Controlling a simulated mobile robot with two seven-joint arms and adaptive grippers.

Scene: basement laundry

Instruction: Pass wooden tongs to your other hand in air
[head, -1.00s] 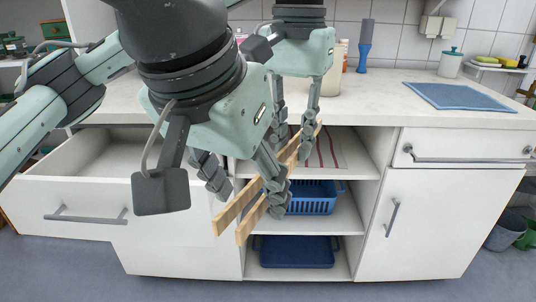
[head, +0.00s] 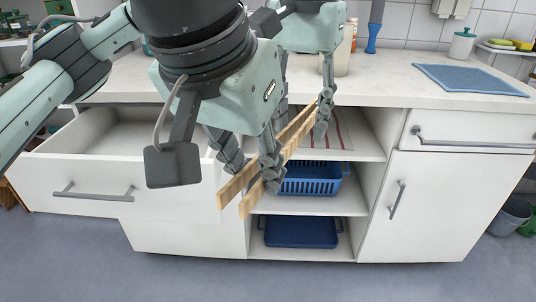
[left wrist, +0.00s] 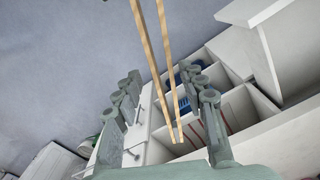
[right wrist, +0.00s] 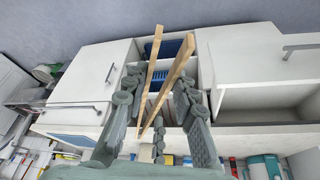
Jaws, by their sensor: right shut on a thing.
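The wooden tongs (head: 286,143) hang in the air, slanting from lower left to upper right in front of the cabinet. In the left wrist view, the tongs (left wrist: 163,60) run between the open fingers with a visible gap on each side.
A white cabinet (head: 430,200) stands behind, with an open drawer (head: 85,175) at left. Its shelves hold a blue basket (head: 312,180) and a blue tray (head: 300,232). The counter bears a blue mat (head: 470,80). Floor in front is clear.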

